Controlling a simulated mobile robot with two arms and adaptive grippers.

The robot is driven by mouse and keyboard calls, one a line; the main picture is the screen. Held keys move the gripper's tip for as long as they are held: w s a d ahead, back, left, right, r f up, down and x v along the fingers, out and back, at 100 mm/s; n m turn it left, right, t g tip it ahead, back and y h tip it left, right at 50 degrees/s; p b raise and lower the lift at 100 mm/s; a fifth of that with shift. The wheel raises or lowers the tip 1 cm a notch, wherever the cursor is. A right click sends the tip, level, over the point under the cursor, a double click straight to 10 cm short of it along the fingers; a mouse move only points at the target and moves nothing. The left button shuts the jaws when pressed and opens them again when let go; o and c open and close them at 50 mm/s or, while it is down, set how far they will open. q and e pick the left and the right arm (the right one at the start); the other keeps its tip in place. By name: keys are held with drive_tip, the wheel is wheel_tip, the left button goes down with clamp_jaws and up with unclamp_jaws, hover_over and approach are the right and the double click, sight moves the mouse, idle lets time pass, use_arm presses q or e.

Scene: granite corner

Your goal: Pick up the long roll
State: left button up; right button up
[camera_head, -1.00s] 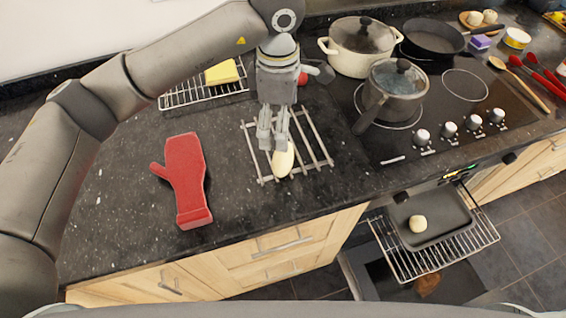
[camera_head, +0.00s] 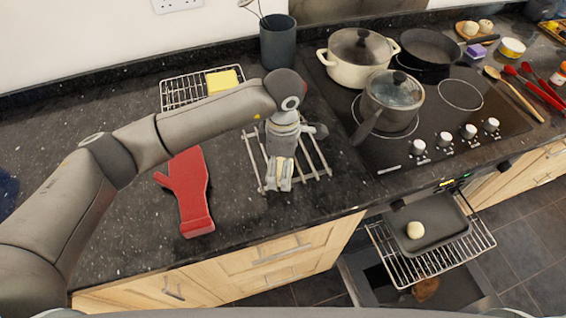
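My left gripper (camera_head: 280,184) points down over the wire cooling rack (camera_head: 322,160) on the dark counter. Its fingers are low, where the long roll lay on the rack a second ago. The long roll is hidden or nearly hidden by the fingers now. I cannot tell whether the fingers are closed on it or only around it. My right gripper is not in view.
A red oven mitt (camera_head: 188,195) lies left of the rack. Another rack (camera_head: 185,95) with a yellow block (camera_head: 222,81) is behind. Pots stand on the hob (camera_head: 455,120) to the right. The open oven's tray (camera_head: 440,240) holds a round roll (camera_head: 415,230).

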use_arm(q)
drive_tip(key=shift+f, duration=0.45)
drive_tip(key=c, duration=0.8)
